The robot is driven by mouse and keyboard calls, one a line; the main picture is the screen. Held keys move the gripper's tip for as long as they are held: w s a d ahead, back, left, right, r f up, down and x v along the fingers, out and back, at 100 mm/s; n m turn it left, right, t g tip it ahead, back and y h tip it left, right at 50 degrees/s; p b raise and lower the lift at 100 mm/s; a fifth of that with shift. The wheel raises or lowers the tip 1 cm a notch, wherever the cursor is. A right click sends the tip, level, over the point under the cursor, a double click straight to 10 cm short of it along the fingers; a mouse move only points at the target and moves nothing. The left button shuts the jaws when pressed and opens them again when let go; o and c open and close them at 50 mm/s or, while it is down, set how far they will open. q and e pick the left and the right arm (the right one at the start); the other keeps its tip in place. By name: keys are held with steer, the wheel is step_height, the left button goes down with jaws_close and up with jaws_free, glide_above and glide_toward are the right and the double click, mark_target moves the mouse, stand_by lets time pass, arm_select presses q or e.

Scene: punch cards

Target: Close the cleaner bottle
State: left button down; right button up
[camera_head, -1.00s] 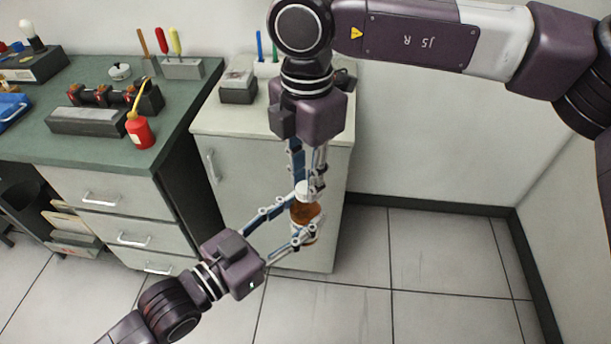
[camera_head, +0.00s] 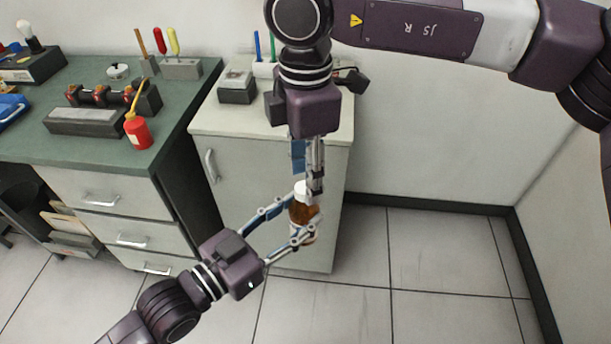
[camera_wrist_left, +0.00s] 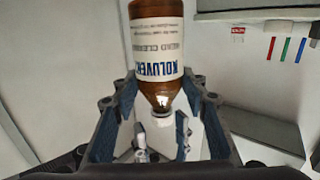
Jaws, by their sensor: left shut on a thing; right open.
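The cleaner bottle (camera_head: 304,213) is brown with a white label and stands roughly upright in the air in front of the pale cabinet. My left gripper (camera_head: 303,216) is shut on its body from the lower left. The white cap (camera_head: 301,189) is at the top of the bottle. My right gripper (camera_head: 307,180) points down from above, open, with its fingers close to the cap; I cannot tell whether they touch it. How tightly the cap sits cannot be told.
The pale cabinet (camera_head: 240,185) stands behind the bottle, with a small grey box (camera_head: 237,88) on top. The green workbench (camera_head: 95,150) at left carries a red oil can (camera_head: 138,130) and a tool holder (camera_head: 181,68). The floor at right is clear.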

step_height(320, 180, up, 11)
stand_by(0.3)
steer(key=shift+f, duration=0.2)
stand_by(0.3)
